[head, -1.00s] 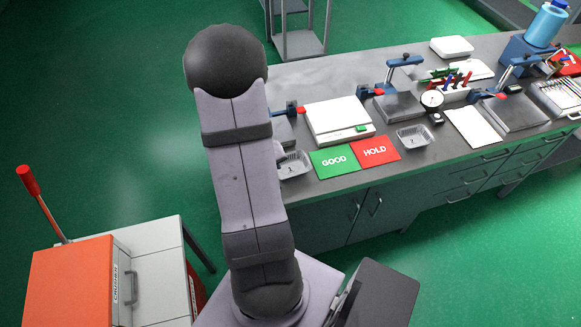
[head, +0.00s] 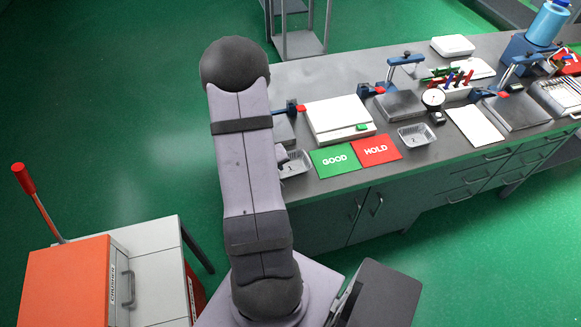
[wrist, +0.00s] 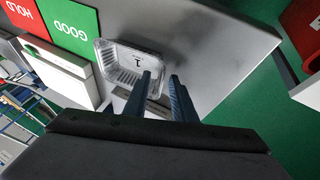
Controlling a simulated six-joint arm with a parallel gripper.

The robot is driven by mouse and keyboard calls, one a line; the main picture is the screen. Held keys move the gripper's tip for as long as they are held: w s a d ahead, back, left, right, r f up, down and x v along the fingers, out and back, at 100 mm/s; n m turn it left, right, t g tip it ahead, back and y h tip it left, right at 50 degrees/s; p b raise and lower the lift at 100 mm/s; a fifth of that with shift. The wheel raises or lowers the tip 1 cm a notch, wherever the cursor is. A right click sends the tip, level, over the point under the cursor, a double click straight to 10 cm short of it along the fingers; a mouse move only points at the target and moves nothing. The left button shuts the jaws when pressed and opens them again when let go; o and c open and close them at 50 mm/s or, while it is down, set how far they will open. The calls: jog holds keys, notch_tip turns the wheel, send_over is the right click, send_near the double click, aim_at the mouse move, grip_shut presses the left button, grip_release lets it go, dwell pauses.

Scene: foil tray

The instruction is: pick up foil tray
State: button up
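A foil tray (head: 297,170) marked with a "1" stands on the grey bench, left of the green GOOD card, partly hidden by my arm in the head view. In the wrist view the foil tray (wrist: 104,46) lies just beyond my fingertips. My gripper (wrist: 160,76) is open and empty, its two dark fingers apart. One finger overlaps the tray in the picture and the other is to the right of its rim. I cannot tell whether they touch it. A second foil tray (head: 428,141) stands right of the red HOLD card.
The green GOOD card (head: 335,159) and red HOLD card (head: 376,150) lie beside the tray. A white scale (head: 338,117) stands behind them. A blue clamp with a red tip (head: 301,108) is near my arm. The bench's front edge is close.

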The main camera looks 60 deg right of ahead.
jog(key=shift+d+f, duration=0.15)
jog(key=shift+f, duration=0.05)
grip_shut()
dwell(0.3)
notch_tip(320, 180, up, 10)
jog(key=p, duration=0.5)
jog(key=shift+p, duration=0.3)
